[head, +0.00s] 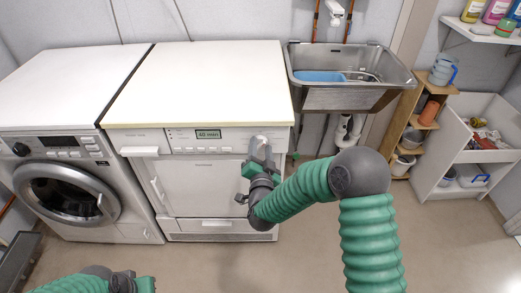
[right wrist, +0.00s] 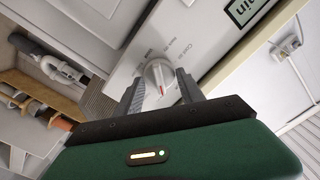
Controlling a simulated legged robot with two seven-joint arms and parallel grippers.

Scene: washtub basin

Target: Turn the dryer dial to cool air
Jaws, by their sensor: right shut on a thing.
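The dryer (head: 205,180) is the white machine in the middle of the head view, with a lit display (head: 208,134) that reads 40 min. Its round dial is at the right end of the panel, mostly hidden by my gripper in the head view. In the right wrist view the white dial (right wrist: 161,80) shows a red mark on its face and printed labels around it, too small to read fully. My right gripper (right wrist: 160,88) has its two fingers on either side of the dial, shut on it. My left arm (head: 100,283) shows at the bottom left; its fingertips are out of view.
A washing machine (head: 68,185) stands to the left of the dryer. A metal washtub (head: 345,85) with a blue item is to the right. A wooden shelf (head: 425,115) and an open white cabinet (head: 470,150) stand further right.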

